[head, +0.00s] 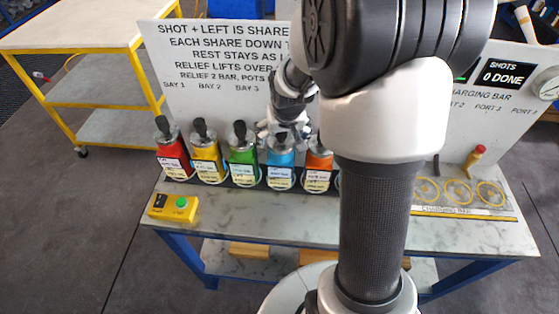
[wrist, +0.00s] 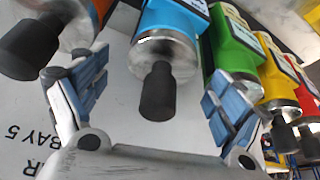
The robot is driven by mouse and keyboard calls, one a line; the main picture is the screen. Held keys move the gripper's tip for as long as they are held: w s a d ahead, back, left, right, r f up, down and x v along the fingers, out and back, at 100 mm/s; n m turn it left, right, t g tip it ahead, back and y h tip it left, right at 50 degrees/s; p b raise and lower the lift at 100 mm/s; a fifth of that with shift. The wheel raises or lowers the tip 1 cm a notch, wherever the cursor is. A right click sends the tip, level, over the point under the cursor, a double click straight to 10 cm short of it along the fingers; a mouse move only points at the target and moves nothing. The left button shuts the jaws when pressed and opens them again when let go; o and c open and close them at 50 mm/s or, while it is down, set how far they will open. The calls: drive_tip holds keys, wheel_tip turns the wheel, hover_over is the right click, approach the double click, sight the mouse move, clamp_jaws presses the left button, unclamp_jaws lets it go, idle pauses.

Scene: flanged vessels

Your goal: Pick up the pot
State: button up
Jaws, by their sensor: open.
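Several pots with silver lids and black knobs stand in a row on the bench: red (head: 172,161), yellow (head: 207,166), green (head: 243,168), blue (head: 280,172) and orange (head: 318,174). My gripper (head: 285,138) is at the top of the blue pot. In the wrist view the open fingers (wrist: 157,75) lie on either side of the blue pot's black knob (wrist: 158,95) and lid, with visible gaps. The blue body (wrist: 178,18) shows beyond the lid. Whether the fingers touch the pot cannot be told. My arm hides the bench right of the orange pot.
A lettered white board (head: 215,65) stands close behind the pots. A yellow button box (head: 173,207) sits at the bench's front left. Yellow rings (head: 457,192) and a red-topped item (head: 475,158) are at the right. The front marble strip (head: 240,220) is clear.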

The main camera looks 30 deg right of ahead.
drive_tip(key=x, duration=0.4)
drive_tip(key=shift+w+f+b, duration=0.1)
drive_tip(key=shift+w+b, duration=0.15)
drive_tip(key=shift+b, duration=0.15)
drive_tip(key=shift+c, duration=0.3)
clamp_jaws()
idle(0.5)
